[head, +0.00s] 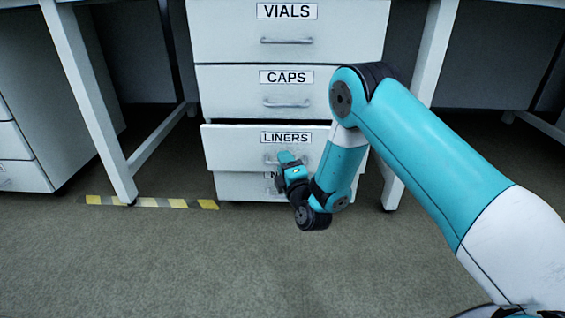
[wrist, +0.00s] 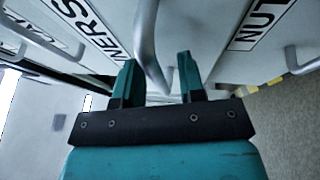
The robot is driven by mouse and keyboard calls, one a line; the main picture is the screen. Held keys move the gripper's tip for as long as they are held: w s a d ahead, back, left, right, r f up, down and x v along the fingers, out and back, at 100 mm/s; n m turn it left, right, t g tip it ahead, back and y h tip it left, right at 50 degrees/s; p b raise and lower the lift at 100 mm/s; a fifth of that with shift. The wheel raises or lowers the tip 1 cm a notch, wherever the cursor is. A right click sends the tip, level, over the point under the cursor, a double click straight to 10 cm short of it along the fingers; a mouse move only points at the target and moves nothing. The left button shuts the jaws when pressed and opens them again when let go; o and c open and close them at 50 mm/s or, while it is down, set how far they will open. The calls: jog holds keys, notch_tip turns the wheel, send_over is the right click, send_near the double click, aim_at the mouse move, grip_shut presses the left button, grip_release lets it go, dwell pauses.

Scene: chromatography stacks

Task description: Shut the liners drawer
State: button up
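The liners drawer (head: 228,150) is part-way out, its front standing a little proud of the drawers above and below. Its label LINERS (head: 286,138) is readable, and part of it also shows in the wrist view (wrist: 88,25). My gripper (head: 284,158) is at the drawer's handle and hides much of it in the head view. In the wrist view, my gripper's two fingers (wrist: 159,70) are apart, and the grey handle (wrist: 146,45) passes between them. Whether either finger touches the handle cannot be told.
The closed caps drawer (head: 225,92) and vials drawer (head: 220,30) are above. A lower drawer (head: 235,187), its label partly hidden, is below. White bench legs (head: 95,110) stand on both sides. Yellow-striped tape (head: 150,202) marks the floor at left. The floor in front is clear.

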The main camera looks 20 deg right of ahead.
jog(key=shift+d, duration=0.1)
grip_shut()
jog(key=shift+w+r, duration=0.1)
jog(key=w+p, duration=0.1)
jog(key=p, duration=0.2)
jog(key=w+d+p, duration=0.1)
jog(key=w+p, duration=0.1)
jog(key=p, duration=0.1)
jog(key=shift+w+r, duration=0.1)
jog(key=shift+w, duration=0.25)
